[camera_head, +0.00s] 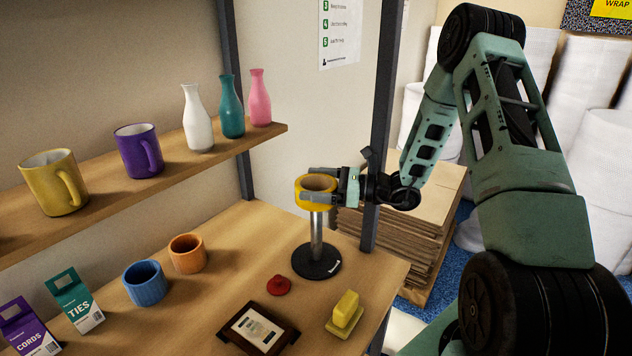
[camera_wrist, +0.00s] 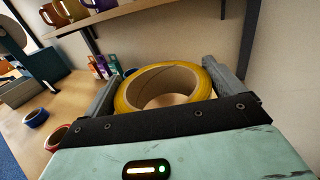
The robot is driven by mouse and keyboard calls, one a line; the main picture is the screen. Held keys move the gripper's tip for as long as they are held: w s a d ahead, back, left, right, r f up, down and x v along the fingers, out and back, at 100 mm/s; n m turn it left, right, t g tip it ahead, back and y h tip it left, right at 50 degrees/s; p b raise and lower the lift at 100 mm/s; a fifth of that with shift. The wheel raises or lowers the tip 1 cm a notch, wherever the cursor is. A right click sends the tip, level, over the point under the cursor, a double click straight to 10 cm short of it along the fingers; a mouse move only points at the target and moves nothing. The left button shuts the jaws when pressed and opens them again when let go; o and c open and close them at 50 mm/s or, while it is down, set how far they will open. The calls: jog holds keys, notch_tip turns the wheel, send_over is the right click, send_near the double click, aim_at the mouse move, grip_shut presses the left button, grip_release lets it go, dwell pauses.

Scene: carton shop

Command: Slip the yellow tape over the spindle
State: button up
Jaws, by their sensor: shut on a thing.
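The yellow tape (camera_head: 302,194) is a wide ring with a brown cardboard core. My gripper (camera_head: 338,187) is shut on it, one finger along each side. In the wrist view the tape (camera_wrist: 124,98) sits level between the fingers of my gripper (camera_wrist: 160,85). The spindle (camera_head: 317,232) is an upright metal post on a round black base on the table. The tape is right over the post in the head view and hides its top. No post shows in the tape's hole in the wrist view. I cannot tell whether the tip has entered it.
The table (camera_head: 235,275) also bears a blue pot (camera_head: 145,285), an orange pot (camera_head: 187,256), a red knob (camera_head: 278,286), a yellow block (camera_head: 347,305) and a framed card (camera_head: 257,330). A shelf (camera_head: 100,190) with mugs and bottles is behind. A dark upright (camera_head: 376,130) stands close to my gripper.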

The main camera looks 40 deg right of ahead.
aim_at(316, 213)
jog(key=shift+f+b, duration=6.25)
jog(key=shift+f, duration=3.1)
jog(key=o, duration=0.7)
jog(key=shift+r, duration=0.1)
notch_tip(316, 213, up, 10)
jog(key=p, duration=0.8)
